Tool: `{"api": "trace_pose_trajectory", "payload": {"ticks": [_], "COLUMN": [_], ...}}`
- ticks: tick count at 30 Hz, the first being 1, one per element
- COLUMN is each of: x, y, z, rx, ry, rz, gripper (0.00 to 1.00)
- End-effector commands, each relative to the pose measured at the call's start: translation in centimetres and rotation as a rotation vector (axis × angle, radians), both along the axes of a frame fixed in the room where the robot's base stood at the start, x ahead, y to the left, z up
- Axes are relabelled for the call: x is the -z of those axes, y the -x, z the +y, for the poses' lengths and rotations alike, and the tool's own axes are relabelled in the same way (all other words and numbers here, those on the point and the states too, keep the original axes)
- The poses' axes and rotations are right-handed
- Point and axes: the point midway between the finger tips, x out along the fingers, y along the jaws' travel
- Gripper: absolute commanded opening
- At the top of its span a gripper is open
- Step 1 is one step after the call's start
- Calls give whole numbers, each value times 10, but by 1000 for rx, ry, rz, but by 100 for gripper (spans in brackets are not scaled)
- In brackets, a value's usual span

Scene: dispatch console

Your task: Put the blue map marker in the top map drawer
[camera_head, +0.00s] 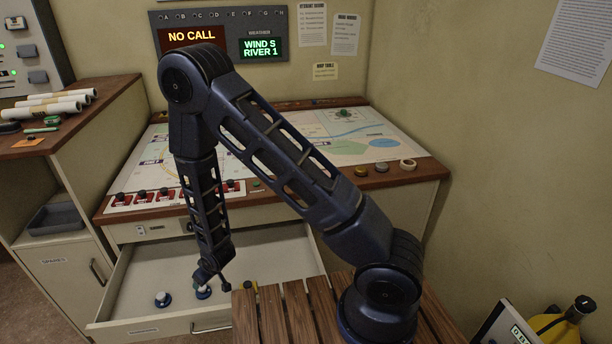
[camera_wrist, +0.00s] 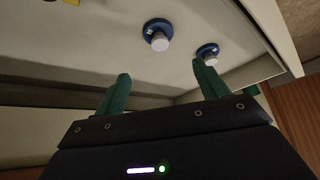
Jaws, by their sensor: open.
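The top map drawer (camera_head: 265,262) is pulled out under the map desk. Two blue map markers with pale knobs lie inside: one blue marker (camera_head: 162,299) on the left, and another blue marker (camera_head: 204,292) close to my gripper (camera_head: 210,279). The wrist view shows two blue markers as well, one (camera_wrist: 157,33) beyond the gap between my fingers and one (camera_wrist: 207,53) near the right fingertip. My gripper (camera_wrist: 162,85) is open, its green fingers apart with nothing between them. I cannot tell whether the right finger touches the marker.
A yellow piece (camera_head: 250,285) also lies in the drawer, partly showing in the wrist view (camera_wrist: 72,2). A slatted wooden surface (camera_head: 285,318) stands right of the drawer. A side cabinet (camera_head: 75,262) stands left.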

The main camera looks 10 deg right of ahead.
Motion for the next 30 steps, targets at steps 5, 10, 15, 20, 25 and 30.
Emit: {"api": "trace_pose_trajectory", "payload": {"ticks": [5, 10, 15, 20, 25, 30], "x": [-30, -83, -135, -183, -232, -279], "y": [-21, -51, -77, -94, -106, -110], "z": [-9, -31, -61, -95, -136, -179], "rx": [36, 93, 152, 205, 262, 318], "ry": [-9, -16, -22, -24, -27, -26], "rz": [7, 26, 43, 57, 68, 77], "gripper": [73, 73, 73, 73, 73, 73]}}
